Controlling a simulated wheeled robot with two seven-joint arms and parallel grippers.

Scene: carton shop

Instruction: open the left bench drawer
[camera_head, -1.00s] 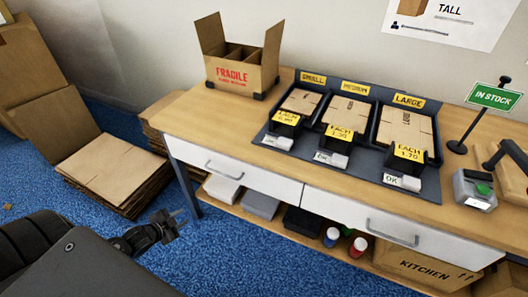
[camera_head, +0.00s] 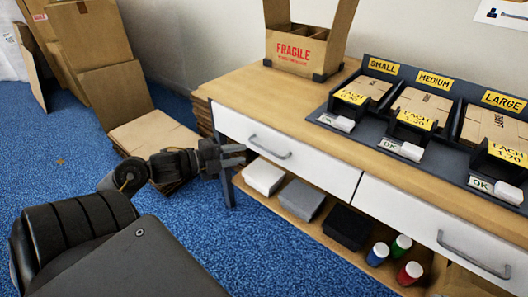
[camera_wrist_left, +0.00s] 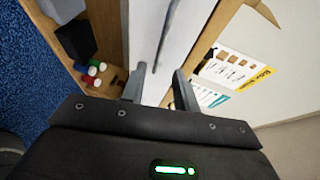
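The left bench drawer (camera_head: 290,151) is a white front with a grey bar handle (camera_head: 270,147). It sits flush under the bench top, shut. My left gripper (camera_head: 240,155) is at the bench's left end, just left of that handle in the head view, its fingers pointing right. Its fingers are apart with nothing between them, as the left wrist view (camera_wrist_left: 160,85) shows. A white drawer front (camera_wrist_left: 150,40) and a grey handle (camera_wrist_left: 172,30) lie beyond the fingertips there. I cannot tell contact with the drawer. My right gripper is out of view.
The right drawer (camera_head: 430,232) is shut. The lower shelf holds a white box (camera_head: 264,177), a grey box (camera_head: 303,199), a black box (camera_head: 347,228) and small bottles (camera_head: 378,254). Flat cartons (camera_head: 150,140) lie left of the bench. Blue floor is free in front.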

